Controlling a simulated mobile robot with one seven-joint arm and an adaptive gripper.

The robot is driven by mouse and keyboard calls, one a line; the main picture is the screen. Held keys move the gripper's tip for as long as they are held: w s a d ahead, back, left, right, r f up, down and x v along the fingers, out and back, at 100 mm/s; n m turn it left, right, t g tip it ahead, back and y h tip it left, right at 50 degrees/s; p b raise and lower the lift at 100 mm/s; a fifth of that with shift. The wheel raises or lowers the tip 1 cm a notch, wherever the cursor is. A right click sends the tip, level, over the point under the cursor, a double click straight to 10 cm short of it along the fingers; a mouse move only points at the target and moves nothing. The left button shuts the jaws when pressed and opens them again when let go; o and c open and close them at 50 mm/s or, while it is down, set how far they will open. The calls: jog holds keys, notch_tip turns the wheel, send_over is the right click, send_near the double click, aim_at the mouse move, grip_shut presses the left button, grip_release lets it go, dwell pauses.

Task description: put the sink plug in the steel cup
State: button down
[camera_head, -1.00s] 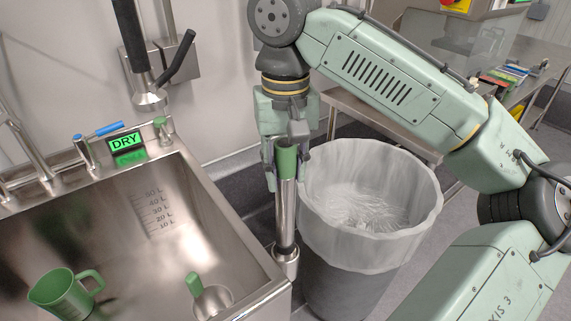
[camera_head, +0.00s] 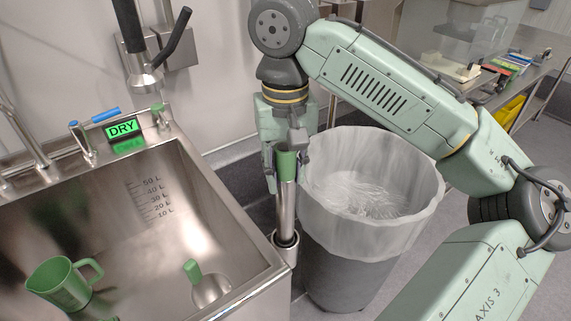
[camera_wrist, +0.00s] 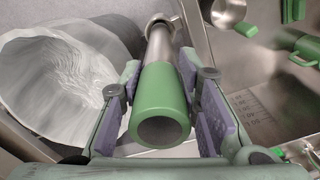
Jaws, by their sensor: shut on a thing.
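The sink plug (camera_head: 287,195) is a long steel tube with a green sleeve at its top. My gripper (camera_head: 286,150) is shut on the green sleeve and holds the tube nearly upright beside the sink. The steel cup (camera_head: 285,260) is a short cylinder at the sink's right outer side. The tube's lower end is within the cup's rim; how deep it sits is hidden. In the wrist view, the green sleeve (camera_wrist: 160,105) is between my finger pads (camera_wrist: 163,95), and the cup's rim (camera_wrist: 176,24) shows at the tube's far end.
The steel sink (camera_head: 215,180) stands left of the cup. It holds a green mug (camera_head: 62,286) and a green-handled piece (camera_head: 193,270) with a round steel part. A lined bin (camera_head: 370,190) stands close on the right. A steel side table (camera_head: 510,85) is behind.

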aim_at(285, 149)
jog(key=shift+f+b, duration=1.15)
jog(key=shift+f, duration=1.55)
jog(key=c, duration=1.1)
grip_release()
notch_tip(285, 149, up, 12)
jog(key=shift+r, duration=0.1)
